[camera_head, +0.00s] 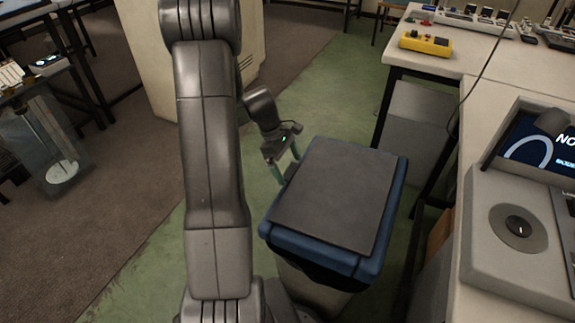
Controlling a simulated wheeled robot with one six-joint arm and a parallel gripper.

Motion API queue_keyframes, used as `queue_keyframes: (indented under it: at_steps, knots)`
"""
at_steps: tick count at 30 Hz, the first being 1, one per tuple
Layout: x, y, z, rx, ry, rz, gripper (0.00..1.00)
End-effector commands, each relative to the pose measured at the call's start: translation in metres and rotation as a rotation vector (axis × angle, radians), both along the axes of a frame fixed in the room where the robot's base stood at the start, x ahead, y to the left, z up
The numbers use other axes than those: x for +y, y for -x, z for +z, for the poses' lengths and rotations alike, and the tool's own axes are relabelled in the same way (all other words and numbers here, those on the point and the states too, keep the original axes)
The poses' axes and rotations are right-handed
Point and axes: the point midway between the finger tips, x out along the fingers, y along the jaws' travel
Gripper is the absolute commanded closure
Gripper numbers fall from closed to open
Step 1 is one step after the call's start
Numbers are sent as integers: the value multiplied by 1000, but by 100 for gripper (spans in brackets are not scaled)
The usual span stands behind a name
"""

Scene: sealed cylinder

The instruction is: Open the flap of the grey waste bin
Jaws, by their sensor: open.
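The waste bin stands on the floor right of my arm. Its grey flap (335,195) lies flat and closed in a blue rim (375,268). A part of the pale bin body (312,290) shows below the rim. My gripper (286,172) is at the far left corner of the bin, with its greenish fingers pointing down beside the rim. It is open with nothing between the fingers. I cannot tell whether a finger touches the rim or flap.
A pale bench (475,130) runs along the right, close to the bin, with a yellow control box (425,43) and a console (520,235) on it. Green floor (325,100) is clear behind the bin. A glass case (48,145) stands at left.

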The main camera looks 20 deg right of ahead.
Motion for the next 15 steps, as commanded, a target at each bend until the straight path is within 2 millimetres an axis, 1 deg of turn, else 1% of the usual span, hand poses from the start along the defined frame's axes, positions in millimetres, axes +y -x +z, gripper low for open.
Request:
queue_keyframes:
  at_steps: [7,11,12,14,15]
  knots:
    - [0,0,0,0,0,0,5]
    - [0,0,0,0,0,0,31]
    - [0,0,0,0,0,0,39]
    - [0,0,0,0,0,0,51]
    - [0,0,0,0,0,0,58]
